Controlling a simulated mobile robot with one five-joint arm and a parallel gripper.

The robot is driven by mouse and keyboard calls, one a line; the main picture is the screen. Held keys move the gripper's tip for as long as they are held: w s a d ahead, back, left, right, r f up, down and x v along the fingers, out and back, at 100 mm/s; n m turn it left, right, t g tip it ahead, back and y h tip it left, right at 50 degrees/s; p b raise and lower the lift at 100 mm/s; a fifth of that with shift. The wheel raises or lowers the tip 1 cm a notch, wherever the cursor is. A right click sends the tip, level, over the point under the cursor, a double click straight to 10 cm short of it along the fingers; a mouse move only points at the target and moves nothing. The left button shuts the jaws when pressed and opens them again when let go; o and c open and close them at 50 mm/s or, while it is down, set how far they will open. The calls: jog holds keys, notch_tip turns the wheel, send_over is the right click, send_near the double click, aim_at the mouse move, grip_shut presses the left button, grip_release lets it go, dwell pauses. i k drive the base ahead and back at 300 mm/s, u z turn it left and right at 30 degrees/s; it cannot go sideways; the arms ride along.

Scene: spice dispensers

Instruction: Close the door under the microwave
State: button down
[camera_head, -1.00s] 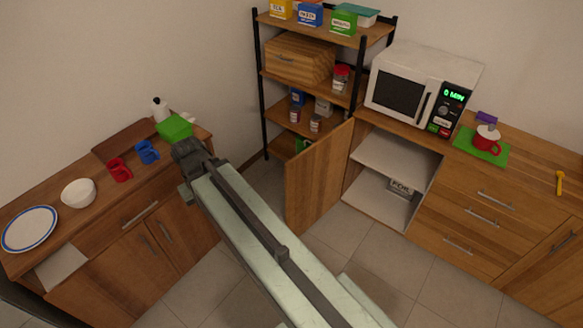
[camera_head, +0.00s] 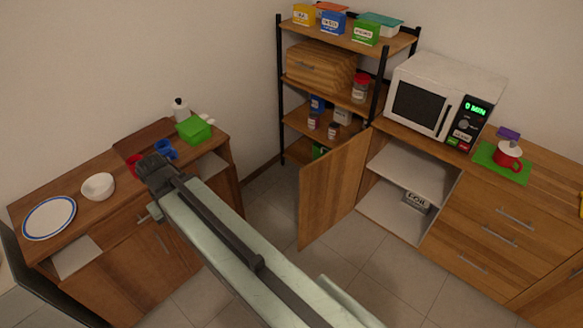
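The cabinet door (camera_head: 333,190) under the microwave (camera_head: 443,97) is a wooden panel. It stands wide open, swung out on its left side in front of the shelf rack.
The left counter (camera_head: 75,188) holds a plate, a white bowl, red and blue mugs and a green box. A shelf rack (camera_head: 280,100) stands behind the open door. Tiled floor (camera_head: 268,232) is clear between the left counter and the door.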

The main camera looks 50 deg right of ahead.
aim_at(329, 186)
jog(key=z, duration=0.05)
jog(key=i, duration=1.4)
